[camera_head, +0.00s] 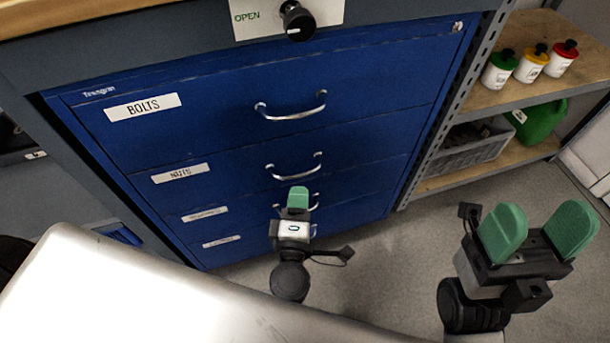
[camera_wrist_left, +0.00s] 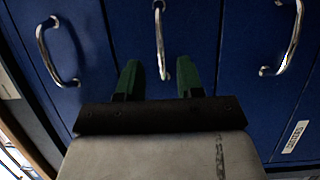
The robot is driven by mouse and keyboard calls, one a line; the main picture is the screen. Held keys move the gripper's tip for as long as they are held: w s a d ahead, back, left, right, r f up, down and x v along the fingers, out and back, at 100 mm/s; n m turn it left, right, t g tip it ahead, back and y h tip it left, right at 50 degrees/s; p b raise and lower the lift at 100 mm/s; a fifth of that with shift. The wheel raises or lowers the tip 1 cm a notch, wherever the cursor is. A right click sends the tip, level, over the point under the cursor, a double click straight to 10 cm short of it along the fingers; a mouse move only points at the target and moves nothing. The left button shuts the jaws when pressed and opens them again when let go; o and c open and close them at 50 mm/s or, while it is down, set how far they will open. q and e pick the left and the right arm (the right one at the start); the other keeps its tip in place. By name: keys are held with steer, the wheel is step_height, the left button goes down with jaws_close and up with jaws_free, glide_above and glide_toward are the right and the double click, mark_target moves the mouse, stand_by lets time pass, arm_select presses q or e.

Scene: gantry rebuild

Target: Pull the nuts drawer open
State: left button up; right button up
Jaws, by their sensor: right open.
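The blue cabinet (camera_head: 250,120) has a stack of drawers. The nuts drawer (camera_head: 235,180) is second from the top, under the bolts drawer, and looks shut. Its silver handle (camera_head: 293,167) shows in the head view. My left gripper (camera_head: 298,197) is in front of the drawers, below that handle in the picture, and partly covers the lower handles. A vertical-looking handle (camera_wrist_left: 160,40) lies just beyond, lined up with the gap. My right gripper (camera_head: 540,232) is open and empty at the right.
A shelf unit (camera_head: 540,85) at the right holds several small bottles, a grey crate (camera_head: 465,150) and a green container (camera_head: 540,122). A sign with a black knob (camera_head: 297,20) is above the drawers. Floor (camera_head: 370,265) between my grippers is clear.

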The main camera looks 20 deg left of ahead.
mark_target(302, 173)
arm_select(q)
steer(key=x, duration=0.6)
steer(key=shift+w+b, duration=0.3)
steer(key=shift+w, duration=0.1)
jaws_close()
